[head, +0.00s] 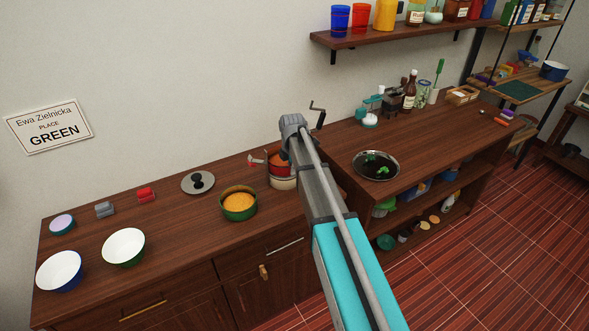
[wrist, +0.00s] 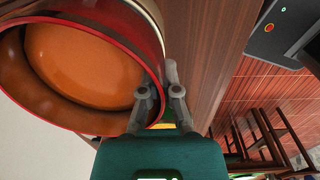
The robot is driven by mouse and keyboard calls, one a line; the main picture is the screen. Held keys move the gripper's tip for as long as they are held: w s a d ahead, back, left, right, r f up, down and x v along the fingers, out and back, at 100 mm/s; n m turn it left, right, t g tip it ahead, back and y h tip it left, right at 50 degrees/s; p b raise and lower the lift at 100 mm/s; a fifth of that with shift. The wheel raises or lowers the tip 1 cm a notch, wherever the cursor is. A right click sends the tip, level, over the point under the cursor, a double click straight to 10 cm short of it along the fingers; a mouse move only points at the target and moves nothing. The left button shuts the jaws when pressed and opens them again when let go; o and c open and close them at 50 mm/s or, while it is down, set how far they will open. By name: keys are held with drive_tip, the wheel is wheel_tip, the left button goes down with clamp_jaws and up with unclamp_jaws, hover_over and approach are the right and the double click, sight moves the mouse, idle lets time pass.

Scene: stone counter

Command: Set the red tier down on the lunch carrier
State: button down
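The red tier (head: 279,168), filled with orange food, is at the cream-coloured lower part of the lunch carrier (head: 283,183), on the wooden counter. From the head view I cannot tell whether it rests fully on it. In the wrist view the red tier (wrist: 40,108) fills the upper left, with the cream wall (wrist: 149,12) beyond it. My gripper (wrist: 161,93) has one finger inside the rim and one outside, closed on the tier's wall. In the head view my arm hides the right side of the carrier.
A green tier (head: 238,214) with orange food stands left of the carrier. A grey lid with black knob (head: 198,182), red (head: 146,194) and grey (head: 104,210) blocks, and two bowls (head: 124,247) (head: 60,271) lie further left. A shelf hangs above.

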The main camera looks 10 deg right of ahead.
drive_tip(key=shift+f+b, duration=0.55)
drive_tip(key=shift+f, duration=0.05)
idle(0.4)
drive_tip(key=c, duration=1.1)
unclamp_jaws()
drive_tip(key=shift+r, duration=0.2)
drive_tip(key=shift+s+r+p, duration=0.15)
drive_tip(key=shift+r+p, duration=2.55)
drive_tip(key=shift+p, duration=0.1)
drive_tip(key=shift+s+r+p, duration=0.1)
drive_tip(key=shift+r+p, duration=2.6)
drive_tip(key=shift+p, duration=0.05)
